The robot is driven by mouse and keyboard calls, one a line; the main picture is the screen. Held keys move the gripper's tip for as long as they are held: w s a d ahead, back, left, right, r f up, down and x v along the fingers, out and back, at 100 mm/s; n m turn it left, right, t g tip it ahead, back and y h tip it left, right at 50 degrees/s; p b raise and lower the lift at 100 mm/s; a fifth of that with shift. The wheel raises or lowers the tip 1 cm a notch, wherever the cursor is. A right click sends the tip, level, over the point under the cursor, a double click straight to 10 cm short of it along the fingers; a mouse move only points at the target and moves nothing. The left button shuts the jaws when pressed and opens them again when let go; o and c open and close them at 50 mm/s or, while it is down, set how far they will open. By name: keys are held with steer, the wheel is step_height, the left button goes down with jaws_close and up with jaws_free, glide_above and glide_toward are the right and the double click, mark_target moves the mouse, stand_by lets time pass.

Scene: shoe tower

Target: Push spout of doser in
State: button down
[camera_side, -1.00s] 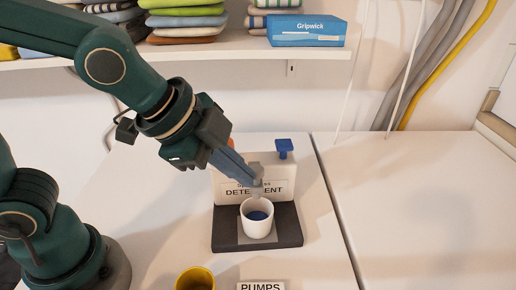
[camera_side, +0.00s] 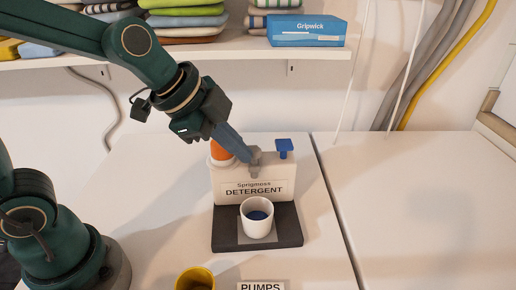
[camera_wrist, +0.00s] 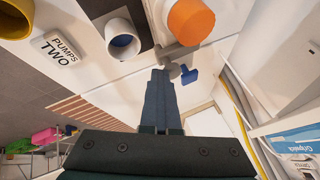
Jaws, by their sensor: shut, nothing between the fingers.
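The doser (camera_side: 275,190) is a pale box labelled "Sprigmoss DETERGENT", upright at the back of a dark base. It has an orange cap (camera_side: 219,151) and a blue T-shaped knob (camera_side: 284,146) on top. My gripper (camera_side: 248,156) is shut and empty, with its tips at the doser's upper front edge. In the wrist view, the gripper tips (camera_wrist: 162,70) are close to a grey piece (camera_wrist: 180,53), apparently the spout, beside the orange cap (camera_wrist: 191,20). Contact is unclear. A white cup (camera_side: 257,229) with dark blue liquid stands on the base in front.
The dark base (camera_side: 226,240) sits left of a seam in the white counter. A yellow cup (camera_side: 195,279) and a "PUMPS TWO" sign (camera_wrist: 61,48) are in front. A shelf (camera_side: 200,55) with folded cloths and a blue box is above. The counter at right (camera_side: 420,210) is clear.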

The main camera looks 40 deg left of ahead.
steer(key=s+r, duration=0.9)
steer(key=shift+a, duration=0.15)
stand_by(0.4)
steer(key=s+a+f+n+y, duration=0.2)
steer(key=s+a+f+n, duration=0.1)
steer(key=f+n, duration=0.6)
steer(key=a+n, duration=0.1)
steer(key=n, duration=0.2)
steer(key=shift+a+f+g, duration=0.2)
steer(key=shift+a+g, duration=0.2)
